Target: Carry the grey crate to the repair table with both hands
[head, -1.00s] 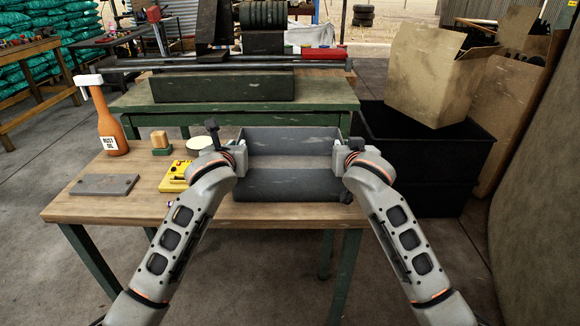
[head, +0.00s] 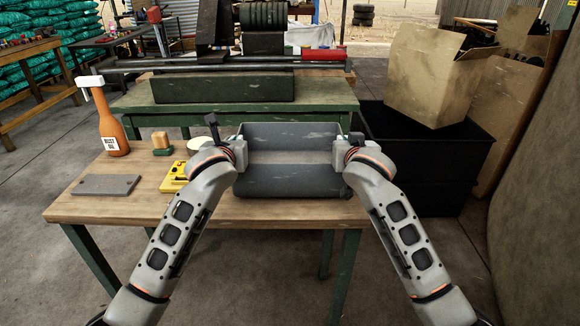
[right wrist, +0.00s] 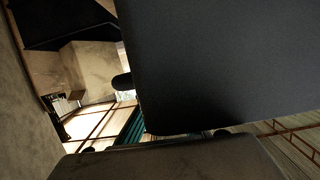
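The grey crate (head: 285,181) is an open, scuffed box at the right part of the wooden-topped table (head: 120,205). My left gripper (head: 239,154) is at its left end and my right gripper (head: 341,153) at its right end. Both appear shut on the crate's ends, with their fingertips largely hidden. The crate looks level and slightly raised; any gap beneath it is hard to see. In the right wrist view the crate's dark wall (right wrist: 230,65) fills much of the picture. Which table is the repair table is not marked.
A green bench (head: 200,118) stands behind. A black bin (head: 430,165) with a cardboard box (head: 432,75) stands right.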

